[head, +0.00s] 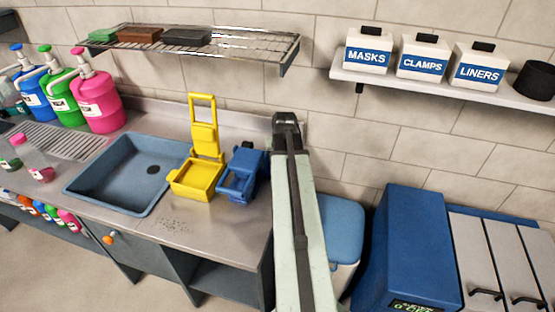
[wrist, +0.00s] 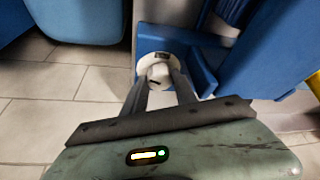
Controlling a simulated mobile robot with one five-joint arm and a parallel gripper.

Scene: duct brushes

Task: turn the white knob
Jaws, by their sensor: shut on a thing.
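The white knob (wrist: 159,70) sits at the centre of the wrist view, on the side of a blue unit (wrist: 195,90). A pale round plate shows around it, with a dark mark on its upper edge. My gripper (wrist: 160,78) has its two dark fingers closed on the knob from either side. The fingers cover part of the knob, so its turn angle is hard to read. In the head view my arm reaches away toward the wall, and neither the fingers nor the knob can be made out there.
A blue rounded container (wrist: 78,20) stands on the tiled floor at the wrist view's upper left. In the head view, a blue cabinet (head: 408,245) with a small display stands right of my arm. The sink counter (head: 180,235) with yellow (head: 197,178) and blue wringers is left.

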